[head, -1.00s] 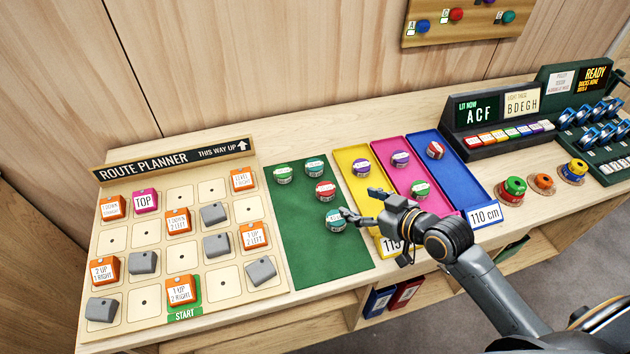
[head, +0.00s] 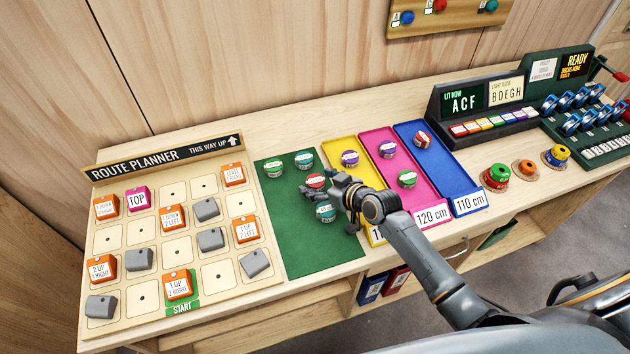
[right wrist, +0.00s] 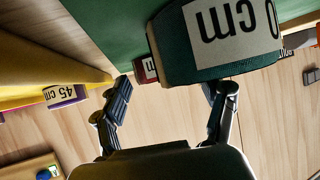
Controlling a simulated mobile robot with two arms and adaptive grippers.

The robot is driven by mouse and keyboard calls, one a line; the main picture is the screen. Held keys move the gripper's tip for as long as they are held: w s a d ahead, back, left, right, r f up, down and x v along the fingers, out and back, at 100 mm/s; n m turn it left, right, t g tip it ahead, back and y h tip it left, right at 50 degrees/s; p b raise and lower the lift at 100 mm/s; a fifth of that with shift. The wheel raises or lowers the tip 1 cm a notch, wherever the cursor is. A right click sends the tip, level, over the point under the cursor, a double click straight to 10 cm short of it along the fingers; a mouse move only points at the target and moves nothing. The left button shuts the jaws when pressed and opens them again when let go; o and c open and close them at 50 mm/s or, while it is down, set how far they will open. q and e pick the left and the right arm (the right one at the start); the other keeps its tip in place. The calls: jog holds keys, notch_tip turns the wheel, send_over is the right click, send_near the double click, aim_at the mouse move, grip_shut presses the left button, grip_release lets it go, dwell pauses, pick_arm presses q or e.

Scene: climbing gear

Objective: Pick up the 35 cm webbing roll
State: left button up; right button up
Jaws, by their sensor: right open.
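Several webbing rolls lie on the green mat (head: 290,235): two green rolls (head: 273,168) (head: 303,159), a red roll (head: 316,181) and a teal roll (head: 326,211). Their labels are too small to read in the head view, so I cannot tell which is 35 cm. My right gripper (head: 325,192) is open above the mat, close to the red and teal rolls, and partly covers them. In the right wrist view the teal roll (right wrist: 175,50) is large near the fingers, its label ending in "0 cm". Part of the red roll (right wrist: 145,70) shows behind it.
A purple roll (right wrist: 67,95) on the yellow tray reads 45 cm. The route planner board (head: 180,300) with blocks is to the left. Green, orange and yellow spools stand to the right.

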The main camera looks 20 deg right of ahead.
jog(key=shift+c, duration=0.2)
jog(key=c, duration=1.2)
jog(key=shift+r, duration=0.1)
